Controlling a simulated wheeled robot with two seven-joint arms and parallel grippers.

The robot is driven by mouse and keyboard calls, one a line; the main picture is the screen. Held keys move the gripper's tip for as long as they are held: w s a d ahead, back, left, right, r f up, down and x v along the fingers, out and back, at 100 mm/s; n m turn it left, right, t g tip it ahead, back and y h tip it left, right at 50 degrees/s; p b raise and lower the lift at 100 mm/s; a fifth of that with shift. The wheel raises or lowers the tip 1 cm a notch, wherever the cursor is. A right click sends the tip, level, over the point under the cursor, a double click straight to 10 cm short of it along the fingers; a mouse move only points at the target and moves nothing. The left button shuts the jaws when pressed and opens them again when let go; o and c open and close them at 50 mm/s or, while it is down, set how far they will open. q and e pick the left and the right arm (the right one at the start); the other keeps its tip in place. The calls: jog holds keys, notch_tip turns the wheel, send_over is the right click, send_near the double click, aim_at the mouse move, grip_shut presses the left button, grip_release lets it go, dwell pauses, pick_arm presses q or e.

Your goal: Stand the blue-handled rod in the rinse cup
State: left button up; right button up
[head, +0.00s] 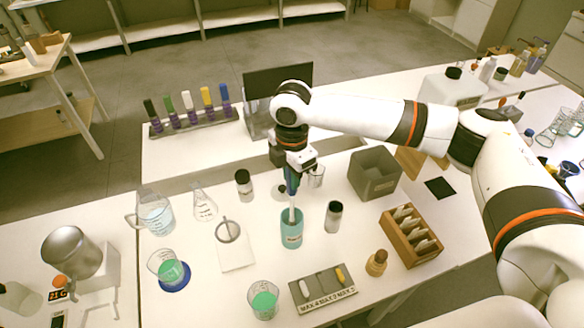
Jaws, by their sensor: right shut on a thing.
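My right gripper (292,170) is shut on the blue handle of the rod and points down above the rinse cup. The blue-handled rod (291,184) is nearly upright, with its pale shaft running down to the mouth of the cup. The rinse cup (292,236) is teal with a small label and stands upright on the white table. The rod's lower end is hidden by the cup wall, so how deep it sits cannot be told. My left gripper is not in view.
Dark-capped bottles (333,217) and (244,184) stand either side of the cup. A grey bin (374,174) and a wooden box of packets (411,237) are to the right. A slotted tray (323,288) and a beaker of green liquid (264,300) are in front.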

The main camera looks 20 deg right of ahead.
aim_at(292, 191)
jog(key=shift+f+b, duration=0.6)
jog(key=shift+f, duration=2.15)
jog(key=o, duration=1)
notch_tip(292, 191, up, 12)
jog(key=shift+b, duration=1.1)
jog(key=shift+f, duration=0.1)
